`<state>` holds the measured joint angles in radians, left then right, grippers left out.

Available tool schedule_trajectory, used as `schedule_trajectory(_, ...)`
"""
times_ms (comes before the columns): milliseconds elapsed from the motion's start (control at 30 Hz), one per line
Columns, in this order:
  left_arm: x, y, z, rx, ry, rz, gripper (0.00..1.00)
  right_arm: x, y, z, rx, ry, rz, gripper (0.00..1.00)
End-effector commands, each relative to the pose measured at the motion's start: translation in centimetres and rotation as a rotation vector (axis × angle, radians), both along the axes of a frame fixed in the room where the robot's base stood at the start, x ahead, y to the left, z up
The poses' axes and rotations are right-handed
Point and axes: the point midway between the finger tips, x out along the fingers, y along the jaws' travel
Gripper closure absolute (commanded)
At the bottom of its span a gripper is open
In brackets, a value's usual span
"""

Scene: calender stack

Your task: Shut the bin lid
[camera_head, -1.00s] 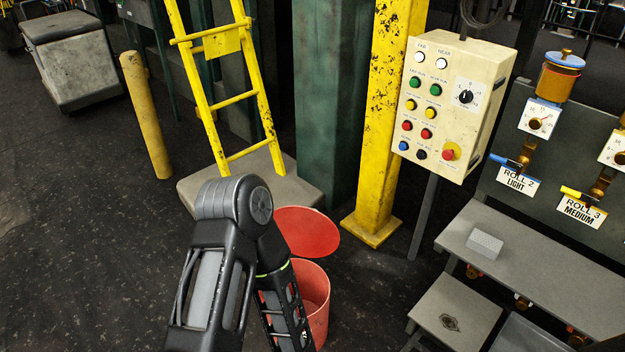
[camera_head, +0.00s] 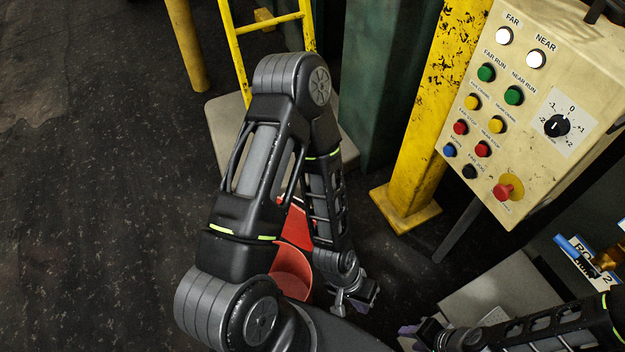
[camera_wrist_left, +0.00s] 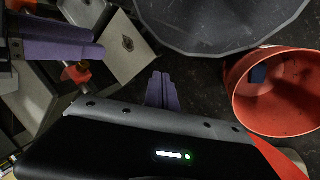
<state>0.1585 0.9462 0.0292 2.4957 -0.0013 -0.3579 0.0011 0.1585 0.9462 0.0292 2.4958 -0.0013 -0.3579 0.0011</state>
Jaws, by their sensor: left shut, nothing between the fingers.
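The red bin (camera_head: 291,272) stands on the floor, partly hidden behind my left arm in the head view. Its red lid (camera_head: 297,222) is open on the far side of the bin, mostly covered by the arm. In the left wrist view the open bin (camera_wrist_left: 240,95) is at the right, with a small blue thing inside; a red piece, likely the lid (camera_wrist_left: 283,160), shows at the lower right. My left gripper (camera_wrist_left: 162,88) is shut and empty, beside the bin; in the head view it (camera_head: 358,300) is right of the bin. My right gripper (camera_head: 408,333) is at the bottom; its opening is unclear.
A yellow post (camera_head: 415,140) and a control box (camera_head: 540,110) with buttons stand behind and to the right. A yellow ladder (camera_head: 237,50) rests on a grey base behind my left arm. A grey step (camera_head: 500,285) is at right. The floor at left is clear.

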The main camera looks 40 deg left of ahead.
Motion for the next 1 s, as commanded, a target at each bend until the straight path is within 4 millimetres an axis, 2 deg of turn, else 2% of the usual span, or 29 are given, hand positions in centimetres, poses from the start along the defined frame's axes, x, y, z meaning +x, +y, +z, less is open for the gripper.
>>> schedule_trajectory(267, 0.1, 0.1, 0.0, 0.001, -0.001, 0.0, 1.0, 0.0, 0.0, 0.0, 0.0, 0.0, 0.0, 0.64)
schedule_trajectory(367, 1.4, 1.0, -0.2, 0.018, -0.02, 0.003, 1.0, 0.0, 0.0, -0.3, 0.0, 0.0, 0.0, 0.64)
schedule_trajectory(467, 4.6, 3.5, -0.5, 0.06, -0.062, 0.009, 1.0, 0.0, 0.0, -0.9, 0.0, 0.0, 0.0, 0.64)
schedule_trajectory(567, 9.6, 7.8, 0.1, 0.127, -0.129, 0.021, 1.0, 0.0, 0.0, -1.7, 0.0, 0.0, 0.0, 0.64)
schedule_trajectory(633, 13.7, 11.8, 1.3, 0.185, -0.183, 0.034, 1.0, 0.0, 0.0, -2.4, 0.0, -0.001, 0.0, 0.64)
schedule_trajectory(700, 17.4, 16.3, 3.4, 0.245, -0.227, 0.047, 1.0, 0.0, 0.0, -3.1, 0.0, -0.001, 0.0, 0.64)
schedule_trajectory(767, 19.7, 20.5, 5.6, 0.297, -0.24, 0.046, 1.0, 0.0, 0.0, -3.5, 0.0, -0.001, 0.001, 0.64)
schedule_trajectory(800, 20.4, 23.0, 7.0, 0.325, -0.227, 0.035, 1.0, 0.0, 0.0, -3.6, 0.0, -0.001, 0.001, 0.64)
schedule_trajectory(900, 20.4, 27.0, 9.4, 0.365, -0.175, -0.002, 1.0, 0.0, 0.0, -3.8, -0.001, -0.001, 0.001, 0.64)
schedule_trajectory(1000, 19.9, 29.3, 10.9, 0.384, -0.132, -0.023, 1.0, 0.0, 0.0, -3.8, -0.001, -0.001, 0.001, 0.64)
